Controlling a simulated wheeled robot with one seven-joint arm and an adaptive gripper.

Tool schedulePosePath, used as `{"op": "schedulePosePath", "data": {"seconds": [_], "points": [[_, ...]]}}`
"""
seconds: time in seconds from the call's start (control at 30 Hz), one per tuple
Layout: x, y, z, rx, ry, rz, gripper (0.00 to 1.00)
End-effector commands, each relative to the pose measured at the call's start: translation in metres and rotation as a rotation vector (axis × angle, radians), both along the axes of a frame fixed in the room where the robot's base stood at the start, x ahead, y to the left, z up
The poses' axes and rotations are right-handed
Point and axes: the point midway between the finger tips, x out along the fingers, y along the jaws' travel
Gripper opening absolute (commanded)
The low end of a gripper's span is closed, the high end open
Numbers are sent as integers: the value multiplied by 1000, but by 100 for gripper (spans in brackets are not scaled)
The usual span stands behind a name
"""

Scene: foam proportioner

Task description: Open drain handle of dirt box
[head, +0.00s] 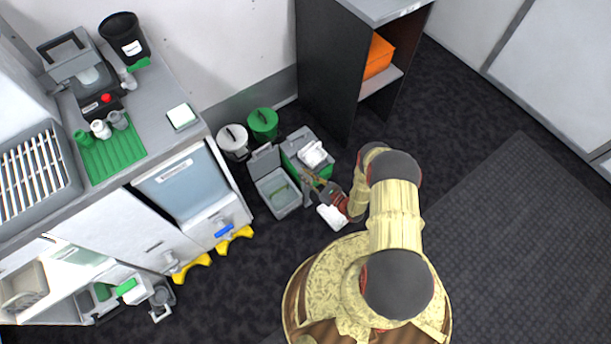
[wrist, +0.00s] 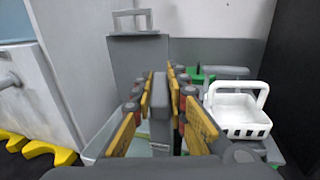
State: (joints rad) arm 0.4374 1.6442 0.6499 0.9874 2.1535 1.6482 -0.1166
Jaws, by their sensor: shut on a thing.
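A grey open-topped box (head: 279,203) stands on the floor with its lid (head: 264,160) raised; I take it for the dirt box. The raised lid, with a handle on top, also shows in the wrist view (wrist: 137,52). My gripper (head: 309,179) is low at the box's right side. In the wrist view its yellow fingers (wrist: 164,88) are closed on both sides of an upright grey bar (wrist: 160,122), which seems to be the drain handle. The bar's lower end and most of the box are hidden by the fingers.
A green and grey box (head: 294,141) with a white basket (wrist: 239,112) stands close on the right. White (head: 233,139) and green (head: 263,122) buckets stand behind. The cabinet (head: 185,185) is at left, a dark shelf unit (head: 330,75) behind. The floor at right is clear.

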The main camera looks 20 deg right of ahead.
Motion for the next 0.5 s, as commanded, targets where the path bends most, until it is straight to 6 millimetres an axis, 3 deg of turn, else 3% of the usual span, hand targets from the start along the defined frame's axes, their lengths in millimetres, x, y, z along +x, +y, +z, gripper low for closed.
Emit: {"op": "schedulePosePath", "data": {"seconds": [0.5], "points": [[1, -1, -1, -5, -2, 489, 0]]}}
